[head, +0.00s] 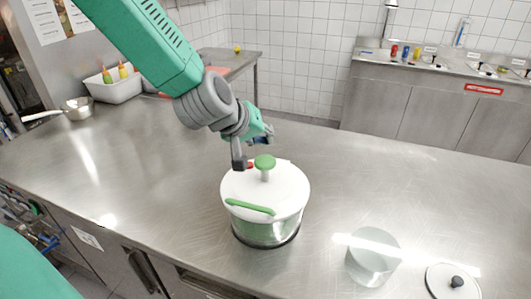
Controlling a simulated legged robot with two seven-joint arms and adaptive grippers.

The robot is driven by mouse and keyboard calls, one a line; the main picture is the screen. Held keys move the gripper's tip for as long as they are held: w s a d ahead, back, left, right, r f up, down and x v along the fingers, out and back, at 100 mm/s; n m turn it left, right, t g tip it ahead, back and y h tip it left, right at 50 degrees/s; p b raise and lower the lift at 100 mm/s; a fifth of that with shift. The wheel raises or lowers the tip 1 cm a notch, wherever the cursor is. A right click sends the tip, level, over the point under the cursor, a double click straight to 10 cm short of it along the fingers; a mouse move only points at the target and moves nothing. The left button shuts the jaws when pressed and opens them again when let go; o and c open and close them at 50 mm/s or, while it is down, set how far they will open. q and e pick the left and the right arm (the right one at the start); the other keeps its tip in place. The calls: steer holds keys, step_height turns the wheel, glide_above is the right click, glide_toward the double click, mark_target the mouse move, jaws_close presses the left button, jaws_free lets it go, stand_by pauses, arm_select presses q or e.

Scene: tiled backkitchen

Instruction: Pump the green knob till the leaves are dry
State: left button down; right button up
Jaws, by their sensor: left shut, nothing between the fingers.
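The salad spinner (266,235) stands upright on the steel counter, with a white lid (290,190) on its clear bowl. The green knob (265,161) stands up on a pale stem at the lid's middle. A green bar (250,207) lies along the lid's front. Green shows through the bowl wall; single leaves cannot be made out. My left gripper (242,163) is shut and empty, just left of the green knob, its tip pointing down over the lid. Whether it touches the knob is unclear. My right gripper is not in view.
A clear container (373,257) and a round lid with a black knob (453,282) are at the front right. A saucepan (77,108) and a white bin (115,88) holding bottles stand far left. The counter (150,185) left of the spinner is clear.

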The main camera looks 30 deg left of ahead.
arm_select(q)
step_height(320, 180, up, 3)
steer(key=shift+f+p, duration=0.15)
steer(key=shift+p, duration=0.8)
steer(key=shift+f, duration=0.1)
stand_by(0.9)
